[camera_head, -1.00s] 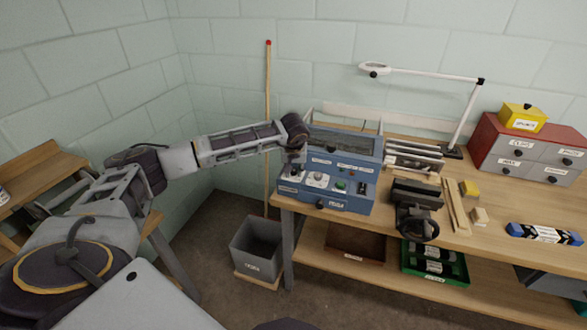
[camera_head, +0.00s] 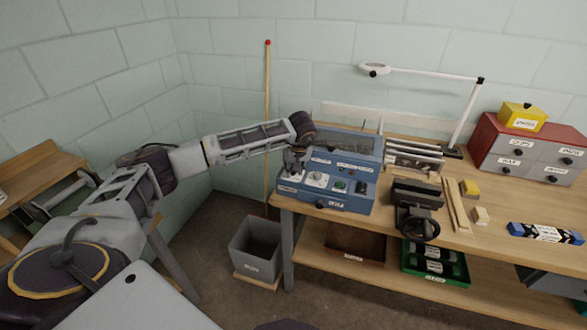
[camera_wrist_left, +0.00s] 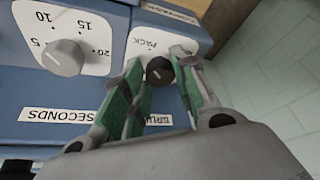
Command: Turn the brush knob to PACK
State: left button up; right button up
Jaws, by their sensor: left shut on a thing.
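The brush knob (camera_wrist_left: 159,70) is small, round and black with a pale mark on its face. It sits on a white plate whose upside-down label reads PACK, at the right end of the blue machine's panel in the left wrist view. My left gripper (camera_wrist_left: 160,72) has its green-padded fingers on either side of the knob and is shut on it. In the head view my left gripper (camera_head: 291,170) is over the left end of the blue control box (camera_head: 345,200) and hides the knob. Where the mark points is hard to tell. My right gripper is not in view.
A grey dial (camera_wrist_left: 63,57) marked in seconds is beside the brush knob. The panel also has a green button (camera_head: 340,185). A black clamp with a handwheel (camera_head: 420,228) stands right of the box. A grey bin (camera_head: 256,248) is on the floor below.

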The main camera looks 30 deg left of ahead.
pick_arm(q)
jog(key=o, duration=1)
jog(key=shift+v, duration=0.85)
jog(key=v, duration=0.6)
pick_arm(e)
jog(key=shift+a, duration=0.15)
pick_arm(q)
jog(key=shift+d+r, duration=0.1)
jog(key=shift+d, duration=0.05)
